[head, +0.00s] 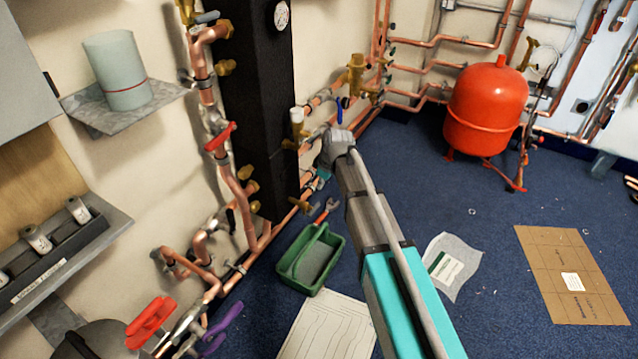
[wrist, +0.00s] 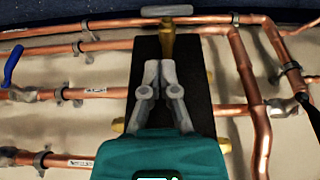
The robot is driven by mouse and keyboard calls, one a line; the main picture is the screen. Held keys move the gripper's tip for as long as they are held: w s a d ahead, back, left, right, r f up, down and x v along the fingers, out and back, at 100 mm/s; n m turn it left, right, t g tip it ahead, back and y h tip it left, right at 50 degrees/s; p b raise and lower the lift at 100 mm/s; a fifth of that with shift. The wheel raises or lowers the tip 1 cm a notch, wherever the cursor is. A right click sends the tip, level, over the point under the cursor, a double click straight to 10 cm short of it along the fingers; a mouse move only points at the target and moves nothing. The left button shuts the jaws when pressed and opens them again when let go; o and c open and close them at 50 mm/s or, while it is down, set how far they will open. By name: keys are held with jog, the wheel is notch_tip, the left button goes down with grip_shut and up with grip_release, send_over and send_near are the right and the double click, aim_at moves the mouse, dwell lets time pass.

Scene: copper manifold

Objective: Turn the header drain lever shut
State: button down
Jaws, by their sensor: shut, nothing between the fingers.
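In the wrist view a grey lever (wrist: 167,10) lies crosswise on top of a brass valve body (wrist: 167,42), at the top centre. It appears to be the drain lever, though no label shows. My gripper (wrist: 160,68) is shut and empty. Its fingertips point at the brass body, below the lever in the picture; I cannot tell whether they touch it. In the head view only a bit of my gripper's teal body (head: 323,174) shows beyond my wrist, and its fingers are hidden. I cannot make out the grey lever there.
Copper pipes (wrist: 100,92) run along the wall on both sides of a black column (head: 255,90). A blue lever (wrist: 13,66) is at the left of the wrist view. A green tray (head: 285,268) stands on the floor. A red tank (head: 487,105) stands farther back. Blue floor lies between.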

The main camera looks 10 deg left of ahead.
jog(key=shift+p+v, duration=1.8)
jog(key=shift+v, duration=0.45)
jog(key=shift+w+d, duration=0.1)
jog(key=s+d+m+g+h, duration=0.1)
jog(key=s+d+m, duration=0.6)
jog(key=s+d, duration=0.45)
jog(key=s+d+m+h, duration=0.2)
jog(key=s+d+m, duration=0.55)
jog(key=d, duration=0.65)
notch_tip(320, 180, up, 38)
jog(key=s+p, duration=0.1)
jog(key=p, duration=3.7)
jog(key=shift+s+n+p, duration=0.3)
jog(key=shift+s+n, duration=0.05)
jog(key=shift+n, duration=0.1)
jog(key=shift+a+f, duration=0.1)
